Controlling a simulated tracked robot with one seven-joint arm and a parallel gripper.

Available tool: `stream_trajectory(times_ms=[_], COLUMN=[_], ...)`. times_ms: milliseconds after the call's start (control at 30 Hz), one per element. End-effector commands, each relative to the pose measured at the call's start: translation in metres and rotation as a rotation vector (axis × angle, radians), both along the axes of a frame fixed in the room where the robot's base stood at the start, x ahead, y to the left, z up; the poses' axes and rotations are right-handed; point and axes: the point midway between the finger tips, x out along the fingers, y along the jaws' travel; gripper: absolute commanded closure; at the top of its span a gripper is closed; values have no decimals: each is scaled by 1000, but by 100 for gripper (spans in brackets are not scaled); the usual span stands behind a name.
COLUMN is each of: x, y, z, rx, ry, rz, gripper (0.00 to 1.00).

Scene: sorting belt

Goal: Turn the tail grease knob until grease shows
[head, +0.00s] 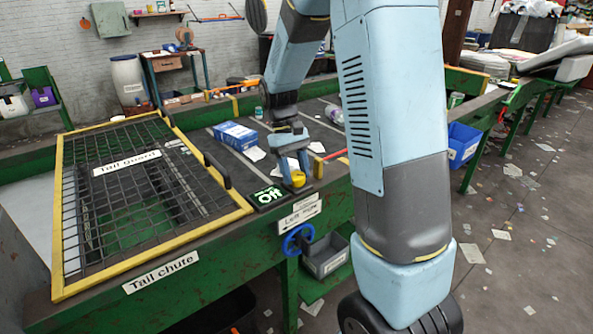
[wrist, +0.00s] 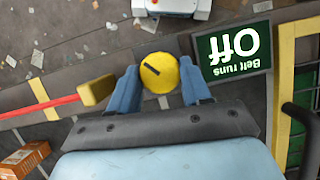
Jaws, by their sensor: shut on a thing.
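A round yellow knob (wrist: 159,72) with a dark line across its top sits between the two blue fingers of my gripper (wrist: 160,86) in the wrist view. The fingers are shut on its sides. In the head view my gripper (head: 294,172) points down at the belt's near edge, with the yellow knob (head: 297,179) between its fingertips. The knob stands beside the green sign that reads "Belt runs Off" (head: 266,197). No grease can be made out in either view.
The yellow-framed tail guard (head: 127,169) lies over the tail chute on the left. A blue box (head: 235,135) and paper scraps lie on the belt. A red bar with a yellow end (wrist: 95,90) is close to the fingers. A blue handwheel (head: 297,240) hangs below the edge.

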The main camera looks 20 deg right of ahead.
Motion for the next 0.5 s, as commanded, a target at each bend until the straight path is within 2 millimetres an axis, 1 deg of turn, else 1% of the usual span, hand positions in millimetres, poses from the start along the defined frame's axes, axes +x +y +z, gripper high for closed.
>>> stream_trajectory(times_ms=[33, 333, 367, 500], x=[2, 2, 2, 2], y=[-1, -1, -1, 0], z=[1, 1, 1, 1], rx=[-1, -1, -1, -1], ry=[-7, -7, -7, -5], rz=[-2, -2, -2, -1], gripper=[82, 82, 51, 38])
